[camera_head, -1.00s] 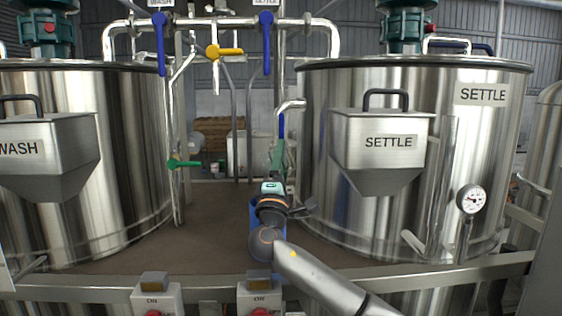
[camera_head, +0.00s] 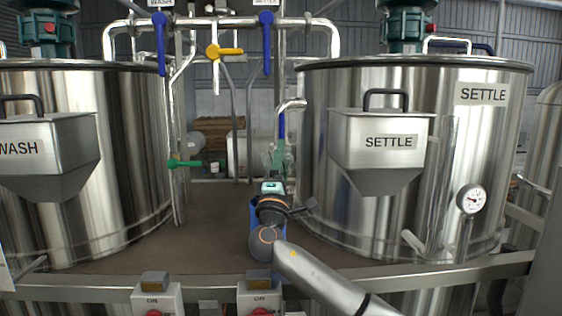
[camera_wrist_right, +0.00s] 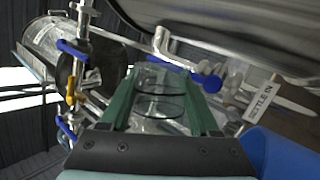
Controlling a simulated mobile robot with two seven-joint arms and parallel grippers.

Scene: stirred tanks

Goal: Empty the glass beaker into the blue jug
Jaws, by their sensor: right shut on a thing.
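The clear glass beaker (camera_wrist_right: 160,98) is between the green fingers of my right gripper (camera_wrist_right: 163,77) in the right wrist view. In the head view my right gripper (camera_head: 279,160) is beyond my wrist, with the beaker (camera_head: 289,157) showing faintly at its right side. It is shut on the beaker. The blue jug (camera_head: 254,213) stands on the brown deck behind my right wrist, which hides most of it. Its blue wall (camera_wrist_right: 278,155) fills the lower right of the wrist view. I cannot make out the beaker's contents. My left gripper is out of view.
The wash tank (camera_head: 115,160) stands left and the settle tank (camera_head: 315,150) close on the right. Pipes with blue handles (camera_head: 266,40) and a green-handled valve (camera_head: 185,163) are behind. A metal rail (camera_head: 400,272) crosses the front. The brown deck (camera_head: 200,235) left of the jug is clear.

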